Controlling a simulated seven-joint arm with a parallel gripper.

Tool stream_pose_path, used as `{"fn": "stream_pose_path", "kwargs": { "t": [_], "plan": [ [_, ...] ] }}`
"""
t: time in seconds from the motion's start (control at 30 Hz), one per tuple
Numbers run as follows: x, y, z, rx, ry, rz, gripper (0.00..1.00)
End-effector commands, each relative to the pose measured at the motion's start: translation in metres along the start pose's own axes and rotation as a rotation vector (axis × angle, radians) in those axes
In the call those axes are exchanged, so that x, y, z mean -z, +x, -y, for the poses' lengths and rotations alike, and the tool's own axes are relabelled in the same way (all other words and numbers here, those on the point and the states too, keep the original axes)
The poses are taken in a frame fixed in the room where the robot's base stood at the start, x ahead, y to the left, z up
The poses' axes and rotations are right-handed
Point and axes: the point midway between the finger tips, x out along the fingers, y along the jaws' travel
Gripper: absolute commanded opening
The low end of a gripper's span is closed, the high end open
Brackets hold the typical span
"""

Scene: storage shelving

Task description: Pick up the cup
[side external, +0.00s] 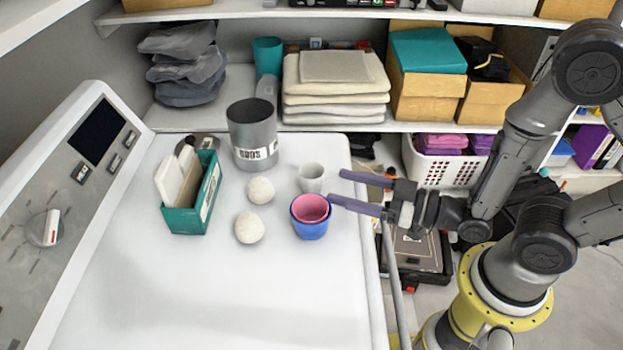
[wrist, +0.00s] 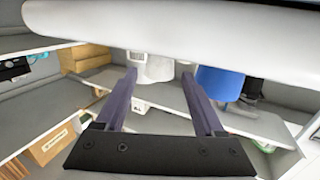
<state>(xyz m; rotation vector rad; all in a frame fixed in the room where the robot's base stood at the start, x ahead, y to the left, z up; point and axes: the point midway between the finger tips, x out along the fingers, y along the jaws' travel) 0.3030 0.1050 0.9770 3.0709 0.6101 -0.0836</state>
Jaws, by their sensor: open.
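My gripper (side external: 336,187) reaches in from the right, fingers pointing left. It is open and empty, its tips just right of the cups and apart from the white cup.
Two whitish balls (side external: 261,190) (side external: 249,228) lie left of the cups. A grey canister (side external: 252,135) and a teal box (side external: 208,205) stand farther left. Folded towels (side external: 335,99) sit on the shelf behind. The table's front is clear; its right edge is below my fingers.

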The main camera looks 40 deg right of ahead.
Motion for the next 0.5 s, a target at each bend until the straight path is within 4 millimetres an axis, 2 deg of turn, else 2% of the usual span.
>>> {"fn": "stream_pose_path", "kwargs": {
  "t": [0.27, 0.5],
  "plan": [
    [0.002, 0.029, 0.001, 0.003, -0.001, -0.004, 0.7],
    [0.002, 0.064, 0.001, 0.002, -0.001, -0.004, 0.7]
  ]
}}
